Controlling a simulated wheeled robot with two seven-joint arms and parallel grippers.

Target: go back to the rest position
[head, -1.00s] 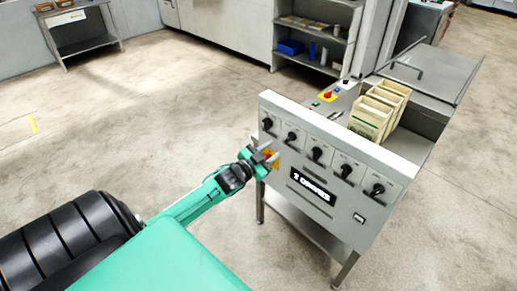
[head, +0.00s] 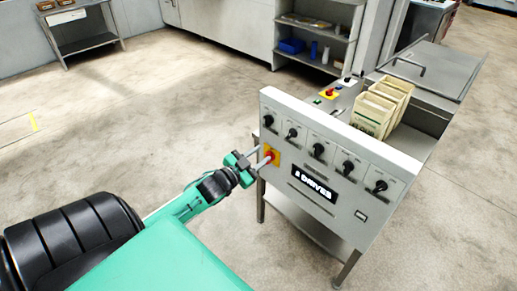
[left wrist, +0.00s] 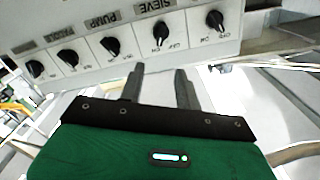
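My left gripper (head: 262,157) is in front of the grey machine's control panel (head: 340,165), at its left end. Its two fingers are apart, with nothing seen between them. Behind the fingertips is a red knob on a yellow plate (head: 274,152). I cannot tell whether a fingertip touches it. In the left wrist view the fingers (left wrist: 160,72) are spread, below a row of black rotary knobs (left wrist: 112,46) with labels such as PUMP and SIEVE. My right gripper is in neither view.
Cream cartons (head: 375,108) stand on top of the machine, near a red button on yellow (head: 330,92). A shelf unit with a blue bin (head: 292,46) stands behind. A small table (head: 88,42) is at the back left. The floor left of the machine is clear.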

